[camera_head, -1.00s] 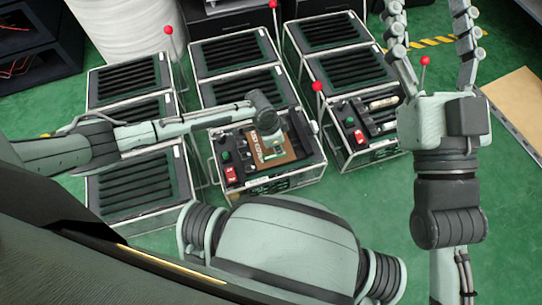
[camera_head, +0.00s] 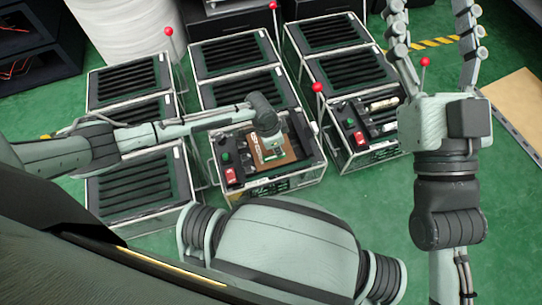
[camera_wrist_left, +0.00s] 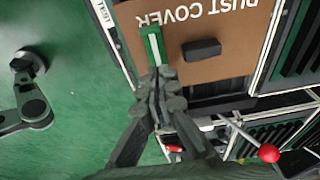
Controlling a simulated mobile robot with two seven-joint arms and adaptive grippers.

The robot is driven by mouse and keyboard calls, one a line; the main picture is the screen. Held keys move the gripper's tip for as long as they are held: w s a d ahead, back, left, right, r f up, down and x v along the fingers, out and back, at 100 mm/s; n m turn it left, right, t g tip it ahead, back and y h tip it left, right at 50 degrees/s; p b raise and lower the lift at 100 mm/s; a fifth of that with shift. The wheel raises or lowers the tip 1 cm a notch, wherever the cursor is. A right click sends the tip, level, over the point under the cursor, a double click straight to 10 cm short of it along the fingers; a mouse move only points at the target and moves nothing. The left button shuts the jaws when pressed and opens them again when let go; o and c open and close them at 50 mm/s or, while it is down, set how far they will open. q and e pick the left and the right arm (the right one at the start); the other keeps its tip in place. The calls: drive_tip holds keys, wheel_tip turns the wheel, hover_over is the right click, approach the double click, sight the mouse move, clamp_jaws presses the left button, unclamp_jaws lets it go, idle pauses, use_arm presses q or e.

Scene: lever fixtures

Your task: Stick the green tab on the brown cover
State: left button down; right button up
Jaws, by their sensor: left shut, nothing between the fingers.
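The brown cover (camera_wrist_left: 225,62), printed "DUST COVER", lies on the front middle fixture, and it also shows in the head view (camera_head: 291,152). It has a dark block handle (camera_wrist_left: 202,49). The green tab (camera_wrist_left: 152,42), with a white strip, lies at the cover's edge near the lettering in the left wrist view. My left gripper (camera_wrist_left: 160,72) is shut and empty, its tips right by the tab's near end; whether they touch it I cannot tell. In the head view my left gripper (camera_head: 271,147) is over the cover. My right gripper (camera_head: 431,22) is open and empty, raised at the right.
A red switch (camera_head: 231,174) and green button (camera_head: 226,157) sit left of the cover. Red-knobbed levers (camera_head: 318,88) rise beside the fixtures. Neighbouring fixtures (camera_head: 135,185) stand left and right. Green floor (camera_head: 370,215) is open in front.

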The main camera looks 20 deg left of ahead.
use_arm(q)
drive_tip(key=shift+f+b, duration=0.6)
drive_tip(key=shift+f, duration=0.3)
idle(0.5)
idle(0.5)
